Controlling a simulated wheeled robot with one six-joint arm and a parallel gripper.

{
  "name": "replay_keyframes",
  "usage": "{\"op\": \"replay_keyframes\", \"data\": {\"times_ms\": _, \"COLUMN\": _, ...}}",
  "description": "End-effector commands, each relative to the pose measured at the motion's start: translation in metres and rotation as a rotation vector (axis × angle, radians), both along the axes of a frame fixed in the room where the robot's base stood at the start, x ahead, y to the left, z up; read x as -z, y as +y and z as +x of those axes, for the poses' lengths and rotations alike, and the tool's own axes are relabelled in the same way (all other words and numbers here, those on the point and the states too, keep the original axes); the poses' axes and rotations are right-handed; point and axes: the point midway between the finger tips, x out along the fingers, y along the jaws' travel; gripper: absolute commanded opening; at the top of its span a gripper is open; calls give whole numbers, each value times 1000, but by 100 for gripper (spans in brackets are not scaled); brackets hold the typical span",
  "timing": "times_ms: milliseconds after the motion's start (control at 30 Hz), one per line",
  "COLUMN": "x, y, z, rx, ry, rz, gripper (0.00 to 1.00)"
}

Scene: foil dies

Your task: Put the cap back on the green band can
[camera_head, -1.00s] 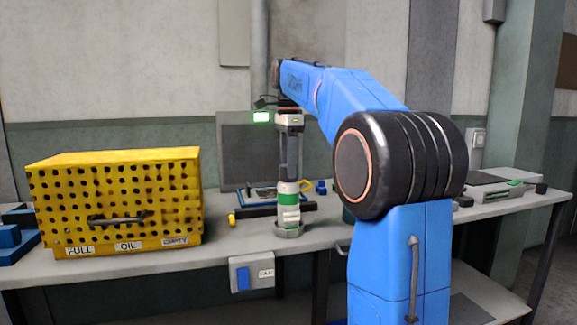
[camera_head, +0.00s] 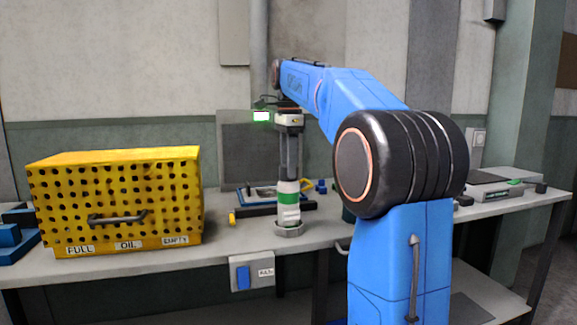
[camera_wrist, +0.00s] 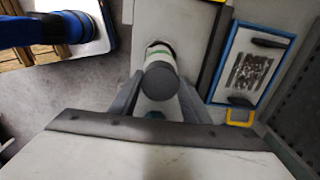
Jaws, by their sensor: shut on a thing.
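The green band can (camera_head: 288,198) stands upright on the bench in a low grey ring (camera_head: 290,231). In the wrist view my gripper (camera_wrist: 160,88) is shut on a round grey cap (camera_wrist: 161,80). The cap covers part of the can there, and I cannot tell whether it is fully seated on it.
A yellow perforated box (camera_head: 115,205) stands on the bench at left. A black bar (camera_head: 258,211) lies behind the can. A blue-edged tray (camera_head: 250,192) is further back; its blue frame shows at right in the wrist view (camera_wrist: 232,38). The bench in front is clear.

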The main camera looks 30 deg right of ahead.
Motion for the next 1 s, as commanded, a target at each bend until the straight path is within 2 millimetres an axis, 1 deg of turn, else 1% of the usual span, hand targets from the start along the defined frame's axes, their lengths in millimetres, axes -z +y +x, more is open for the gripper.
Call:
{"op": "replay_keyframes", "data": {"times_ms": 433, "x": 0, "y": 0, "z": 0, "rx": 0, "ry": 0, "rz": 0, "gripper": 22}}
{"op": "replay_keyframes", "data": {"times_ms": 467, "x": 0, "y": 0, "z": 0, "rx": 0, "ry": 0, "rz": 0, "gripper": 50}}
{"op": "replay_keyframes", "data": {"times_ms": 500, "x": 0, "y": 0, "z": 0, "rx": 0, "ry": 0, "rz": 0, "gripper": 60}}
{"op": "replay_keyframes", "data": {"times_ms": 533, "x": 0, "y": 0, "z": 0, "rx": 0, "ry": 0, "rz": 0, "gripper": 65}}
{"op": "replay_keyframes", "data": {"times_ms": 733, "x": 0, "y": 0, "z": 0, "rx": 0, "ry": 0, "rz": 0, "gripper": 65}}
{"op": "replay_keyframes", "data": {"times_ms": 767, "x": 0, "y": 0, "z": 0, "rx": 0, "ry": 0, "rz": 0, "gripper": 69}}
{"op": "replay_keyframes", "data": {"times_ms": 800, "x": 0, "y": 0, "z": 0, "rx": 0, "ry": 0, "rz": 0, "gripper": 79}}
{"op": "replay_keyframes", "data": {"times_ms": 833, "x": 0, "y": 0, "z": 0, "rx": 0, "ry": 0, "rz": 0, "gripper": 83}}
{"op": "replay_keyframes", "data": {"times_ms": 1000, "x": 1, "y": 0, "z": 0, "rx": 0, "ry": 0, "rz": 0, "gripper": 83}}
